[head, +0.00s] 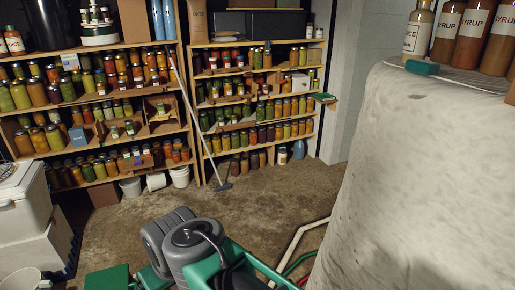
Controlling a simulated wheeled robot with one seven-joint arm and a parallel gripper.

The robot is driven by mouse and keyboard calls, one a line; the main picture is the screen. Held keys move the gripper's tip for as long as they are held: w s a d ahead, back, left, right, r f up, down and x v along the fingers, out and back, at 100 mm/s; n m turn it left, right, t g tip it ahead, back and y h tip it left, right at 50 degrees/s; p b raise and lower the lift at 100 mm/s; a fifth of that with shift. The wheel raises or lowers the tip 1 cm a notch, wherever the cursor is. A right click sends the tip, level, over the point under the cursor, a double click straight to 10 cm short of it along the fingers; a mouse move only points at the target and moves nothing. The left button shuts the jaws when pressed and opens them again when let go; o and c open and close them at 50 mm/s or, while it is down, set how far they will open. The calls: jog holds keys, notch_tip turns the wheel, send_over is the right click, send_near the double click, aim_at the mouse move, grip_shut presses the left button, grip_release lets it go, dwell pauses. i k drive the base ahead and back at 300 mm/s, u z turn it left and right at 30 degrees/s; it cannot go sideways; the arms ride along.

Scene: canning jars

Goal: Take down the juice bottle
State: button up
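A bottle with a white label ending in "ICE" (412,39), probably the juice bottle, stands upright at the upper right. It is on top of a tall, rough, whitish block (420,170), close to its left edge. Brown syrup bottles (470,38) stand in a row just right of it. Another bottle with a similar label (14,42) stands on the left shelf at the picture's edge; its label is too small to read surely. My gripper is not in view.
A small green object (422,67) lies in front of the labelled bottle. Shelves full of jars (100,125) line the back wall. A broom (222,184) leans there. White buckets (180,177) and a white cooler (24,205) stand at left. The middle floor (250,200) is clear.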

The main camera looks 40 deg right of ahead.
aim_at(421, 21)
jog(key=z, duration=2.5)
jog(key=k, duration=1)
jog(key=z, duration=0.05)
jog(key=i, duration=1)
jog(key=u, duration=0.05)
